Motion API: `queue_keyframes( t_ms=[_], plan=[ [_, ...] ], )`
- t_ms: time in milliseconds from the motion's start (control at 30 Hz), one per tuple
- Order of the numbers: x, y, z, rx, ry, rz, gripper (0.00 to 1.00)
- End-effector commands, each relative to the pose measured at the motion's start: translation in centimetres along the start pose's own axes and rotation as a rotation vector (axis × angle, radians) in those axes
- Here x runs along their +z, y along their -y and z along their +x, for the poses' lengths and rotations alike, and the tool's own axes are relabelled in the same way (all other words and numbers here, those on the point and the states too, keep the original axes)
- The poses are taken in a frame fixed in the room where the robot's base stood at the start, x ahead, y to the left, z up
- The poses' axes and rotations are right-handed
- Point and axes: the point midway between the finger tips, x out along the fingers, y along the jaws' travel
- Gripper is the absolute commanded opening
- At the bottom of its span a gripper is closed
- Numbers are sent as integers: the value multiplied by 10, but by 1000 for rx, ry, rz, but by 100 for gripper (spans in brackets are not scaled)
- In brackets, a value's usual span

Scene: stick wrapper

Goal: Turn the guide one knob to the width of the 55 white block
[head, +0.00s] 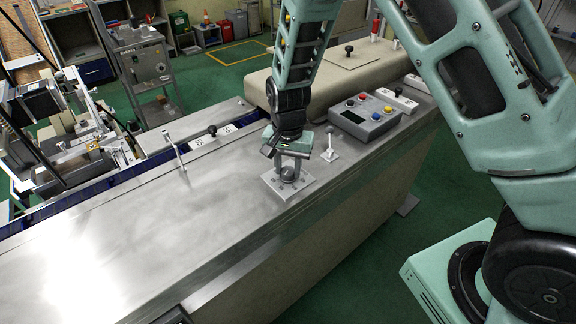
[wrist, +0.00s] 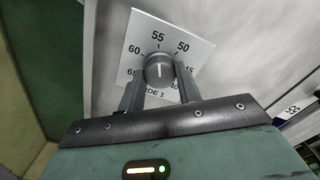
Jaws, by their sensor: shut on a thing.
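The guide one knob (wrist: 158,66) is a round grey knob on a white square dial plate (wrist: 190,42). Printed numbers 60, 55, 50 and 40 show around it, and part of the label is covered. The white mark on the knob lines up roughly with 55. My gripper (wrist: 158,78) is shut on the knob, one finger on each side. In the head view my gripper (head: 289,160) reaches down over the dial plate (head: 288,186).
The metal top (head: 130,230) at front left is clear.

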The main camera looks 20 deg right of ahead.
Motion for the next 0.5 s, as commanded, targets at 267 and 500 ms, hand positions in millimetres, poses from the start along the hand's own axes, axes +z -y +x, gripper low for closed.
queue_keyframes(
  t_ms=[267,500],
  plan=[
    [-1,1,-1,-3,-3,-1,55],
    [-1,0,0,-1,-2,-2,55]
  ],
)
